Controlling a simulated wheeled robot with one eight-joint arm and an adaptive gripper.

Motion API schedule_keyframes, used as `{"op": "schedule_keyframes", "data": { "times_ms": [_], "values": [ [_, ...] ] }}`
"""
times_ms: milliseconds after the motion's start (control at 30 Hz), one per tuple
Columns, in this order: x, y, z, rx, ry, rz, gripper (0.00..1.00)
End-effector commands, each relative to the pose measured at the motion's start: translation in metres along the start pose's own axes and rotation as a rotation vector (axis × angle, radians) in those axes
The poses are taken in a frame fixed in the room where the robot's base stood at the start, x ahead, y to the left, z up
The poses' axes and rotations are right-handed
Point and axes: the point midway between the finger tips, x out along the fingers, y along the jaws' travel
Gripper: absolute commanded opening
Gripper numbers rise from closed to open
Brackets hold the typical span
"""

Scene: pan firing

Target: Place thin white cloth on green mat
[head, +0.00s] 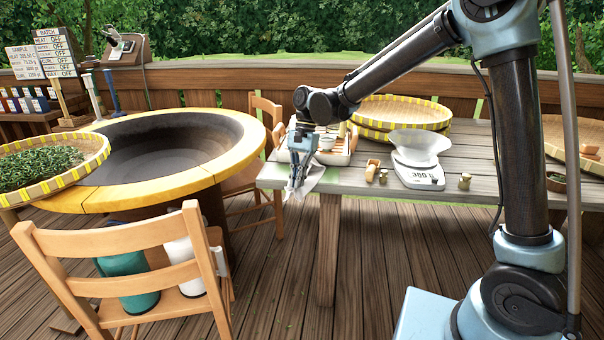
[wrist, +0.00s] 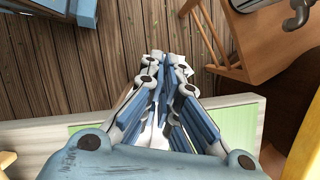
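My gripper (head: 297,187) is over the left end of the wooden table, pointing down, with its fingers drawn together. In the wrist view my gripper (wrist: 165,65) has its fingertips meeting out past the table edge. The thin white cloth (head: 313,178) hangs at the fingers, pinched between them, and reaches about the table's front edge. Only small white parts of it show in the wrist view. The green mat (wrist: 237,124) lies flat on the table end below the gripper. The gripper hides its middle.
A wooden tray (head: 341,157) with small cups stands just behind the gripper. A scale with a white bowl (head: 418,150), small jars and yellow-rimmed baskets (head: 400,112) are to the right. A chair (head: 262,108) stands close to the table's left end.

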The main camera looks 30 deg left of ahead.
Motion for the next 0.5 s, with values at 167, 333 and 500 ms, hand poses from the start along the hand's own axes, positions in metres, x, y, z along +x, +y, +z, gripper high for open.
{"op": "schedule_keyframes", "data": {
  "times_ms": [167, 333, 500],
  "values": [
    [0.0002, 0.0, 0.0002, 0.0, 0.0, 0.0, 0.0],
    [0.0001, 0.0, 0.0002, 0.0, 0.0, 0.0, 0.29],
    [0.0, -0.0001, 0.0001, 0.0, 0.0, 0.0, 0.42]
  ]
}}
